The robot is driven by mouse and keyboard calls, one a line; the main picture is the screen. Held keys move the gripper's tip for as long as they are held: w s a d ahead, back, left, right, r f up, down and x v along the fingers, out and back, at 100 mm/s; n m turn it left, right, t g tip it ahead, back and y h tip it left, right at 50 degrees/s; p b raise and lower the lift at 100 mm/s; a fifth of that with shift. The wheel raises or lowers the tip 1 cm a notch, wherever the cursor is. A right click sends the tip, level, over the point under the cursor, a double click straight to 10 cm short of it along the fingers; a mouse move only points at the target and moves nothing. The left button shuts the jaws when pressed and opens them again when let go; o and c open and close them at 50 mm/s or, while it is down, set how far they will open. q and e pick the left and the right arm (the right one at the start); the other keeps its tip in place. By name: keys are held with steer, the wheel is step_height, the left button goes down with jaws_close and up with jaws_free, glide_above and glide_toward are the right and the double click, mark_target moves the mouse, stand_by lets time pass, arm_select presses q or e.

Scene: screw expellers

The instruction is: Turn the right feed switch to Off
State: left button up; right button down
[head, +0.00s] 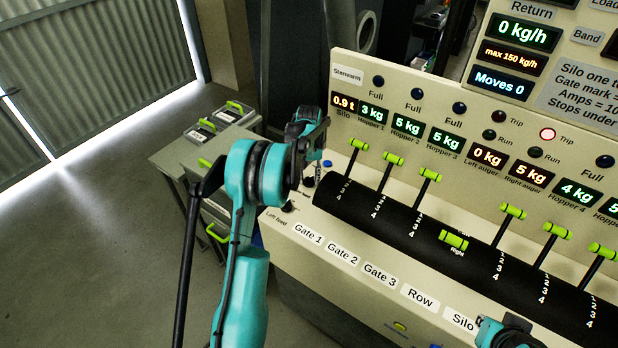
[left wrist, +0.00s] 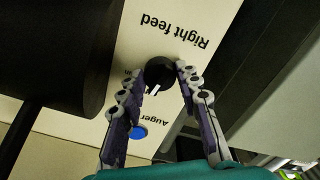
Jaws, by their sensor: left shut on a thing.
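In the head view my left gripper (head: 309,170) reaches down to the left end of the panel and partly hides the small knobs there. Part of my right arm (head: 508,335) shows at the bottom edge; its jaws are not clear.
A blue button (left wrist: 139,131) sits close to the left gripper's finger. A thick black roller (head: 400,225) with green-tipped levers runs along the panel beside it. A red-ringed Trip lamp (head: 547,134) is lit. Grey drawers (head: 190,150) stand left; open floor lies beyond.

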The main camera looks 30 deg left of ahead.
mark_target(309, 177)
arm_select(q)
steer(key=shift+n, duration=1.2)
steer(key=o, duration=1.2)
steer(key=shift+c, duration=0.2)
steer(key=shift+r, duration=0.1)
step_height(309, 177, up, 12)
